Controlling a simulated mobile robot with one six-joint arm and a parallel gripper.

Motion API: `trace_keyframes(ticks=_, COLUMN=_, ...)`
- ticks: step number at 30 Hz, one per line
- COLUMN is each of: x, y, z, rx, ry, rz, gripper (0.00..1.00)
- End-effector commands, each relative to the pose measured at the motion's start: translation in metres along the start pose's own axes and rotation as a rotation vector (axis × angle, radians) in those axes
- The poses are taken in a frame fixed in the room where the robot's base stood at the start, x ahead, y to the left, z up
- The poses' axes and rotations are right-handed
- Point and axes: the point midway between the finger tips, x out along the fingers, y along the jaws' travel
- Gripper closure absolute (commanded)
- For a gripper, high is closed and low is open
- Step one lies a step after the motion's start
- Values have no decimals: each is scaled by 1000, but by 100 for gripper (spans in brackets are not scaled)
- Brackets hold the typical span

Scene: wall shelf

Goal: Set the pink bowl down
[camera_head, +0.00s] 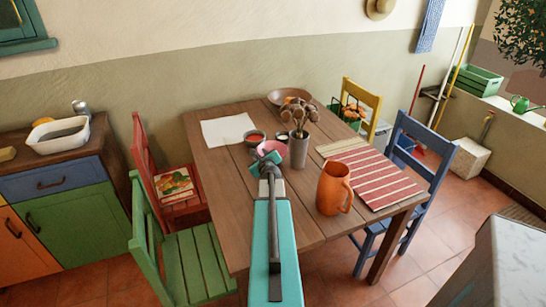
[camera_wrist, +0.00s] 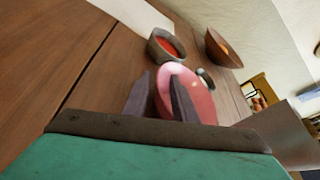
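The pink bowl (camera_head: 272,147) is at my gripper's tip over the wooden table, left of the grey vase. In the wrist view the pink bowl (camera_wrist: 198,92) shows between and beyond the fingers. My gripper (camera_head: 269,163) reaches in from the front. In the wrist view my gripper's (camera_wrist: 160,97) left finger is beside the bowl and the right finger crosses in front of its pink surface, so it looks shut on the bowl's wall. The fingers hide part of the bowl. I cannot tell whether its base touches the table (camera_head: 225,175).
The vase (camera_head: 299,150) holds dried flowers. An orange jug (camera_head: 333,190), striped runner (camera_head: 375,178), white mat (camera_head: 228,130) and brown bowl (camera_head: 289,97) surround it. The table's left front is clear.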

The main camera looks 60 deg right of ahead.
Motion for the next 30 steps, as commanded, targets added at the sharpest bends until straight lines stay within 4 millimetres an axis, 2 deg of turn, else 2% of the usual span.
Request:
trace_keyframes(ticks=5, x=0, y=0, z=0, rx=0, ry=0, rz=-1, gripper=75)
trace_keyframes(ticks=9, x=0, y=-1, z=-1, rx=0, ry=1, rz=-1, gripper=99)
trace_keyframes(ticks=10, x=0, y=0, z=-1, rx=0, ry=1, rz=-1, gripper=100)
trace_keyframes(ticks=25, x=0, y=-1, z=-2, rx=1, ry=2, rz=-1, gripper=100)
trace_keyframes(ticks=30, x=-3, y=-5, z=4, rx=0, ry=2, rz=-2, gripper=100)
